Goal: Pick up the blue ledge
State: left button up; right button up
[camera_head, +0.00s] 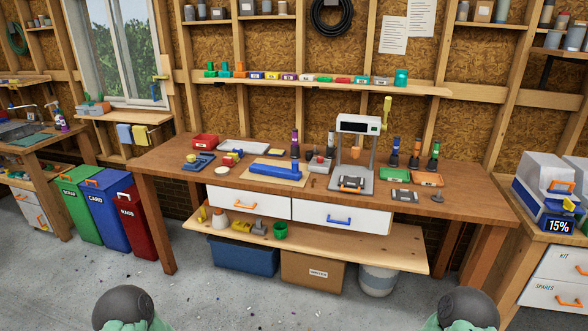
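A long, low blue block (275,169), which looks like the blue ledge, lies on a tan board (245,174) on the wooden workbench, left of the small printer. Neither of my grippers is in view; only rounded dark and green parts of my arms show at the bottom edge.
The printer (357,150) stands right of the board. A red bin (205,141), a white tray (243,146) and several small tools and bottles crowd the bench (450,190). A lower shelf (350,254) holds small items. The floor in front is mostly clear.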

aim_at(255, 167)
jog(key=i+j+z, duration=0.1)
jog(key=i+j, duration=0.2)
jog(key=i, duration=0.2)
jog(key=i+j+z, duration=0.1)
jog(key=i+j, duration=0.2)
jog(key=i, duration=0.25)
jog(key=i+j+z, duration=0.1)
jog(key=i+j, duration=0.3)
jog(key=i, duration=0.1)
